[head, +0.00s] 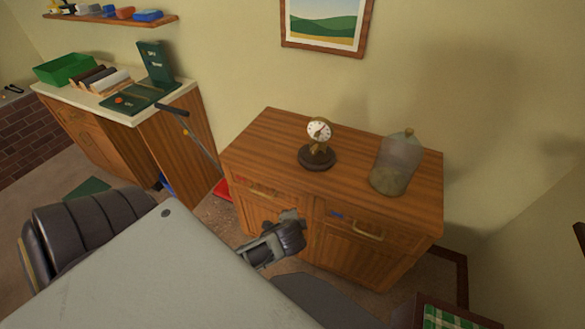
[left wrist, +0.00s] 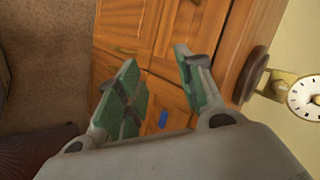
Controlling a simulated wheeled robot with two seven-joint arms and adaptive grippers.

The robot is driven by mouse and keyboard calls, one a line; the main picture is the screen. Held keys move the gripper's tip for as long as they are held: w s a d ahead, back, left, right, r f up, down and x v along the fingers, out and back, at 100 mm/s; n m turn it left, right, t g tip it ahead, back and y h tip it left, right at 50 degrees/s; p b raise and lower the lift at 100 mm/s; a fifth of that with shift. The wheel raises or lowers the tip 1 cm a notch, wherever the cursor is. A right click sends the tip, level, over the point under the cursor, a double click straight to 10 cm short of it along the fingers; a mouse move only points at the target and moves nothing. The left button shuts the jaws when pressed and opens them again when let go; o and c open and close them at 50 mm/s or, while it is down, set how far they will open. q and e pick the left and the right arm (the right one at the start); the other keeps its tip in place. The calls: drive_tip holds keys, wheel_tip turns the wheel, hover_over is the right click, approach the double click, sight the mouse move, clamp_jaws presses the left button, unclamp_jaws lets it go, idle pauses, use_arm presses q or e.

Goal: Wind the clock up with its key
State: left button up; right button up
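The clock (head: 319,131) has a round white dial on a brass-coloured body. It stands upright on a dark round base (head: 317,157) on top of the wooden cabinet (head: 268,129). Its dial also shows at the right edge of the left wrist view (left wrist: 308,97), tilted by the camera. A glass dome (head: 396,163) stands beside it to the right. I cannot make out a key. My left gripper (head: 292,222) is in front of the cabinet, below its top and apart from the clock. In the left wrist view its green-padded fingers (left wrist: 157,62) are apart and empty. My right gripper is not in view.
A small blue thing (head: 336,214) is at the cabinet front, too small to identify. A counter (head: 118,115) with a green bin (head: 66,69) and a green case (head: 154,62) stands at left. A red thing (head: 222,189) lies beside the cabinet. The cabinet top's front is clear.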

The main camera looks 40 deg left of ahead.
use_arm(q)
drive_tip(key=shift+s+d+f+n+g+h, duration=0.4)
drive_tip(key=shift+s+d+f+n+g, duration=0.15)
drive_tip(key=shift+s+d+f, duration=0.25)
drive_tip(key=shift+w, duration=0.1)
